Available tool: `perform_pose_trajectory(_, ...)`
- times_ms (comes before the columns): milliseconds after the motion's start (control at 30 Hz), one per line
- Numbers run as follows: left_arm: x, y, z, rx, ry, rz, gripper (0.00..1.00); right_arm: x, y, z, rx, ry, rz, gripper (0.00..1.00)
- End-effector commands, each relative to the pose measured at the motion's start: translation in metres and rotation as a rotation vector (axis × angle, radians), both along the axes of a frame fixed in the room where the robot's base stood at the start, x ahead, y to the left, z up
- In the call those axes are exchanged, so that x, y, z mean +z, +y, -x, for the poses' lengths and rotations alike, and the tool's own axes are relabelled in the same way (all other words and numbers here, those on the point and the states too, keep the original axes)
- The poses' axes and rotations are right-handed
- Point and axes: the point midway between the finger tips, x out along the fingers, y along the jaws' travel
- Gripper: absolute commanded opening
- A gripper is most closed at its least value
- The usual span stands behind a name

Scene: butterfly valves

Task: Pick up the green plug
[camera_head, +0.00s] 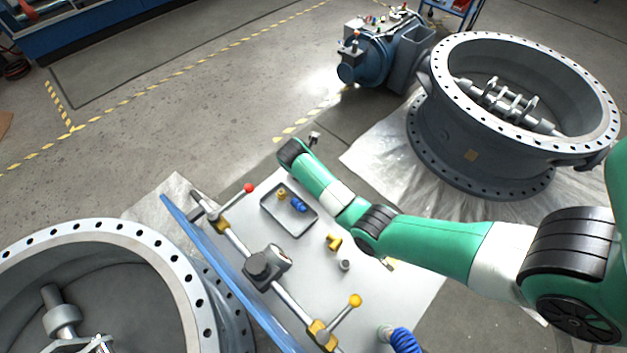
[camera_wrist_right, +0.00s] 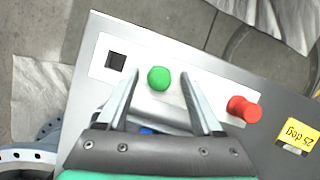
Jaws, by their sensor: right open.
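My right gripper (camera_wrist_right: 160,75) is open, with one finger on each side of the plug in the picture. Gaps show on both sides, so the fingers look apart from it. I cannot tell how far the fingertips are above the panel. A red plug (camera_wrist_right: 243,109) sits to the right, outside the right finger. I cannot make out the green plug in the head view. My left gripper is not in view.
In the wrist view, the panel has a dark square hole (camera_wrist_right: 116,60) and a yellow "25 deg" label (camera_wrist_right: 298,134). In the head view, a table (camera_head: 300,262) carries a tray (camera_head: 287,228) and small fittings. Large flanged valves (camera_head: 470,140) stand around it.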

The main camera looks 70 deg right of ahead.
Motion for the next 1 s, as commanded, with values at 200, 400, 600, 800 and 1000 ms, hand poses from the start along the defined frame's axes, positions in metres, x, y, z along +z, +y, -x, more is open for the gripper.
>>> perform_pose_trajectory(200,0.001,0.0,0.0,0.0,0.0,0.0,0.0,0.001,0.0,0.0,0.0,-0.001,0.0,0.57)
perform_pose_trajectory(400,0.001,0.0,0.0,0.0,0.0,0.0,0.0,0.001,0.0,0.0,0.0,-0.001,0.0,0.21)
perform_pose_trajectory(600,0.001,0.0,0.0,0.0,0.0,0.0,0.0,0.001,0.0,0.0,0.0,-0.001,0.0,0.0)
perform_pose_trajectory(800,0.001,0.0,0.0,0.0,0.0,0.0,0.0,0.002,0.0,0.0,0.0,-0.001,0.0,0.0)
perform_pose_trajectory(1000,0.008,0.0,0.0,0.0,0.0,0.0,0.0,0.016,0.0,-0.001,0.001,-0.003,0.001,0.0)
